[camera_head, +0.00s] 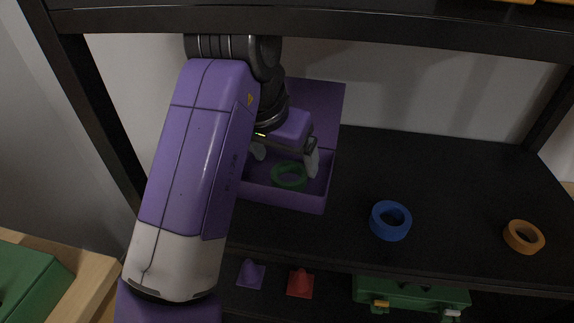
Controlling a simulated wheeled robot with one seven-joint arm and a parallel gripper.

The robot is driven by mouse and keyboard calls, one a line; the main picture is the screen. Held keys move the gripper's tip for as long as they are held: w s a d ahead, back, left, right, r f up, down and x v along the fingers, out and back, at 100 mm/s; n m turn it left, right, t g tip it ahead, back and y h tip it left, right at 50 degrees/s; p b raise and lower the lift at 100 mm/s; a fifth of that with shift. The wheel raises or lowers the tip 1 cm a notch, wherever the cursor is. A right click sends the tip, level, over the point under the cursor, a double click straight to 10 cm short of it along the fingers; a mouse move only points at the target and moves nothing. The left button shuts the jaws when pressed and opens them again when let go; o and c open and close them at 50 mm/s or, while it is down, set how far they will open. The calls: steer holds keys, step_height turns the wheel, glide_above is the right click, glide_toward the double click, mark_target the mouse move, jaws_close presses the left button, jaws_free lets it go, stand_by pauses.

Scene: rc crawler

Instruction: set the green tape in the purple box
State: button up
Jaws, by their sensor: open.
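The green tape (289,176) is a ring inside the purple box (283,198) on the dark shelf. The box's raised back panel or lid stands behind it, and my arm hides its left part. My gripper (284,163) is over the box with its pale fingers apart. The tape shows between and just below the fingertips; I cannot tell whether a finger touches it or whether it lies flat on the box floor.
A blue tape (390,220) and an orange tape (523,237) lie on the shelf (455,195) to the right. Below are a purple cone (250,274), a red cone (300,284) and a green case (412,296). The upper shelf (400,25) crosses above my gripper.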

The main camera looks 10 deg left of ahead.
steer(key=s+a, duration=0.1)
steer(key=s, duration=0.2)
steer(key=s+a, duration=0.1)
steer(key=s, duration=0.3)
steer(key=s+a, duration=0.1)
steer(key=s, duration=0.3)
steer(key=shift+s+a, duration=0.2)
steer(key=shift+a, duration=0.1)
steer(key=shift+w, duration=0.1)
